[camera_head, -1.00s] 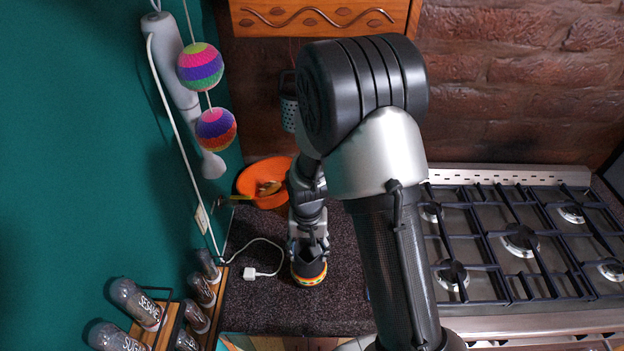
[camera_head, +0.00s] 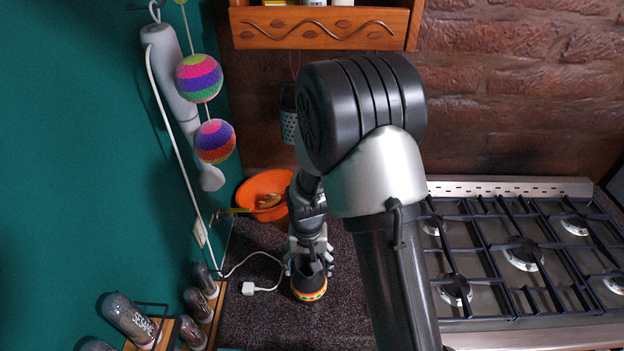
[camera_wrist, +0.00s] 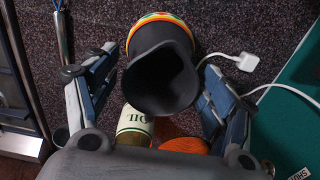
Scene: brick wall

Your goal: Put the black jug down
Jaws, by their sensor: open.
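The black jug (camera_head: 310,286) has a yellow, red and green band around its lower part. It stands on the dark speckled countertop (camera_head: 265,318). In the wrist view the jug (camera_wrist: 163,75) shows its open mouth towards the camera and its banded end against the counter. My gripper (camera_head: 309,264) is open around the jug. In the wrist view my gripper (camera_wrist: 158,68) has one finger on each side of the jug, with a visible gap on both sides. My arm hides part of the counter in the head view.
A white cable plug (camera_head: 248,288) lies just left of the jug. An orange bowl (camera_head: 248,188) is behind it. An oil container (camera_wrist: 134,124) shows in the wrist view. Spice jars (camera_head: 197,303) stand at left, and a gas stove (camera_head: 520,250) is at right.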

